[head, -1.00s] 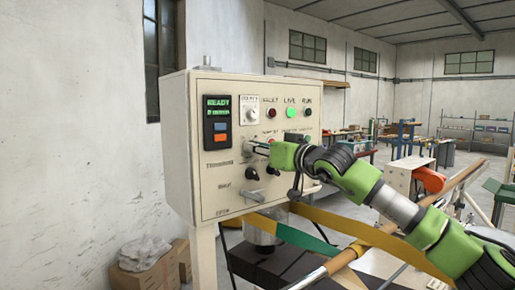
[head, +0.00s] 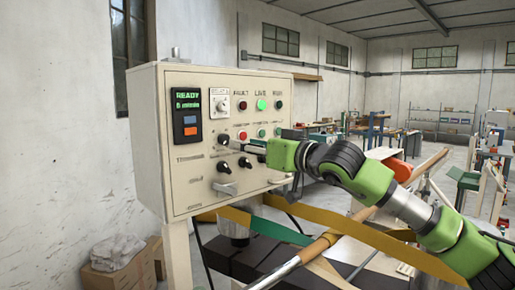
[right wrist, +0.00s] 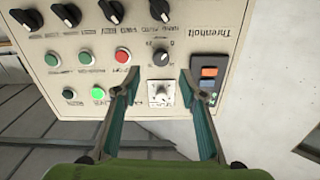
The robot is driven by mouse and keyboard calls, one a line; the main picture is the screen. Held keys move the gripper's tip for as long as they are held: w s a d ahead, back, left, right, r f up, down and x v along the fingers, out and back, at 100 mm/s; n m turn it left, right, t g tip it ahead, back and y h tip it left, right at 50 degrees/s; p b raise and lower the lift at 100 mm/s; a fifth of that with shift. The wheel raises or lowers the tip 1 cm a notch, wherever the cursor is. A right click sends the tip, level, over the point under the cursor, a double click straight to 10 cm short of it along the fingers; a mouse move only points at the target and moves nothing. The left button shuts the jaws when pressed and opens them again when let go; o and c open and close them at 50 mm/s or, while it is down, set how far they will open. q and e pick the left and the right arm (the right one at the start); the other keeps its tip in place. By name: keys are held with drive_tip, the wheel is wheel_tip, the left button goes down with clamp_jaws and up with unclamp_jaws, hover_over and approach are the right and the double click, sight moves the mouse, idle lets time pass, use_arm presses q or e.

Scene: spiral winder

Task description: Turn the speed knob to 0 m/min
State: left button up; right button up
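The control panel (head: 230,180) has a display (head: 187,112) reading READY, with a small line beneath that is too blurred to read surely. A white dial with a pale knob (head: 220,105) sits right of the display, probably the speed knob; it also shows in the right wrist view (right wrist: 160,94), upside down. A black knob (head: 223,140) is below it, also in the right wrist view (right wrist: 160,57). My right gripper (right wrist: 160,80) is open in front of the panel, its fingers framing the dial in that view. No contact can be made out. My left gripper is out of view.
Red, green and dark buttons (head: 262,104) stand right of the dial. More black knobs (head: 245,163) sit lower on the panel. Yellow and green bands (head: 340,230) and a wooden roller (head: 318,248) lie below my right arm. Boxes (head: 118,268) stand on the floor at left.

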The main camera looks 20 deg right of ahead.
drive_tip(key=shift+v, duration=1.9)
drive_tip(key=shift+a, duration=0.1)
